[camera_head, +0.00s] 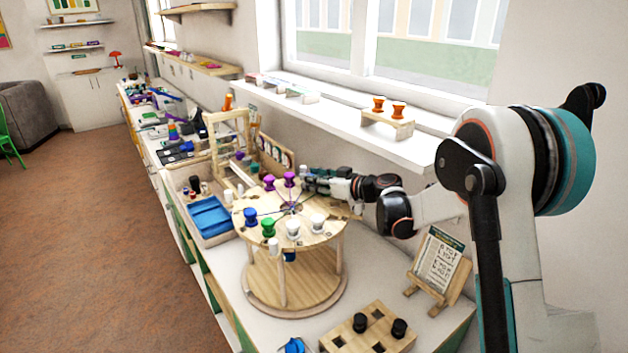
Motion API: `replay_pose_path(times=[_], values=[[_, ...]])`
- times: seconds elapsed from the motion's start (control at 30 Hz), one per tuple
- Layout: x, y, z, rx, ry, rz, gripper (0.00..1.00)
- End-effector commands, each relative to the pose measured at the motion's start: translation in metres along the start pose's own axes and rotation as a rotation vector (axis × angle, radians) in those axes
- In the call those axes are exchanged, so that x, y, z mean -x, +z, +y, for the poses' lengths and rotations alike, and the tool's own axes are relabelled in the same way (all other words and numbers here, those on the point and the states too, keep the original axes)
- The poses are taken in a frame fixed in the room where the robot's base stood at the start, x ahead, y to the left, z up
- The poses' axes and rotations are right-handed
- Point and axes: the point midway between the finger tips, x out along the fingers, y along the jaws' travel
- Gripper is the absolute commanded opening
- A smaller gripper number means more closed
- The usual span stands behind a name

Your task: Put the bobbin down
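Several bobbins stand on a round wooden two-tier stand on the counter, with its bare lower disc (262,290) below. On top are a purple bobbin (268,182), a second purple bobbin (290,179), a blue bobbin (250,216), a green bobbin (268,227), a white bobbin (293,228) and another white bobbin (317,223). My gripper (306,178) reaches in from the right over the stand's far edge, beside the second purple bobbin. Its fingers are small and partly hidden; I cannot tell whether they hold a bobbin.
A wooden block with square holes (368,335) holds two black bobbins at the front. A card on an easel (438,262) stands at right. A wooden frame (232,135) and a tray with blue bins (210,217) are left. Two orange bobbins sit on a sill block (388,123).

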Motion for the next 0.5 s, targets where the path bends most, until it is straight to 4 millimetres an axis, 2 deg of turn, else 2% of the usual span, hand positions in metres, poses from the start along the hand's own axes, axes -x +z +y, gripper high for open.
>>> replay_pose_path(times=[0.43, 0.5], values=[[0.0009, -0.0045, 0.0000, 0.000, 0.000, 0.000, 0.47], [0.0087, -0.0041, 0.0006, 0.000, 0.002, 0.000, 0.47]])
